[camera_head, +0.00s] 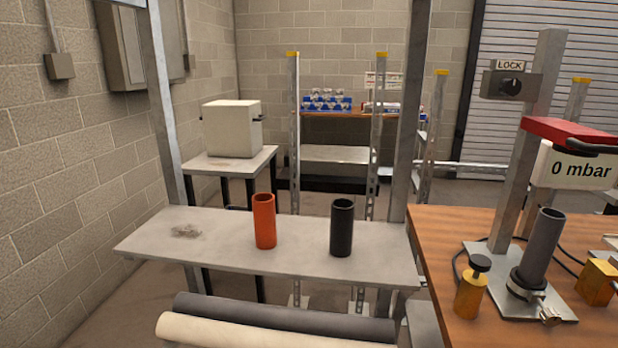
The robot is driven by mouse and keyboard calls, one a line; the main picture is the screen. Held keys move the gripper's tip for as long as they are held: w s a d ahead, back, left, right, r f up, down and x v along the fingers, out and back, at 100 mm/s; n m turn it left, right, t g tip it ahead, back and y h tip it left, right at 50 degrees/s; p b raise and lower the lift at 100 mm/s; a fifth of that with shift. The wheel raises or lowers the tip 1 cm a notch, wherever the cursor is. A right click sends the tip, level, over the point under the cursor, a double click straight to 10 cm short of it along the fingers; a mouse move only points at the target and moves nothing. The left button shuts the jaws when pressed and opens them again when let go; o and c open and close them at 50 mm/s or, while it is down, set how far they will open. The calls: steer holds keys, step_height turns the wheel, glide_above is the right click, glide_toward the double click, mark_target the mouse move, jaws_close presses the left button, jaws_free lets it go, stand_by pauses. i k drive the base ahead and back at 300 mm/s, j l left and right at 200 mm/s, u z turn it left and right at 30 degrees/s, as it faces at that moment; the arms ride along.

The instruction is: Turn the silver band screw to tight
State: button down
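A grey upright pipe (542,248) stands on a metal plate on the wooden bench at the right. A dark collar (518,284) goes around its foot. A small silver part, which looks like the band screw (539,297), sticks out at the front right of the collar. Another silver piece (550,316) lies just below it at the plate's front edge. Both are too small to tell how tight the band is. My gripper is not in view.
Brass fittings stand left (470,293) and right (596,281) of the pipe. A "0 mbar" display (578,170) with a red top hangs above, near a LOCK switch (510,86). A grey shelf (300,262) at the left holds an orange tube (264,221) and a black tube (342,228).

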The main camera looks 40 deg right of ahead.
mark_target(550, 317)
steer(key=z, duration=1.6)
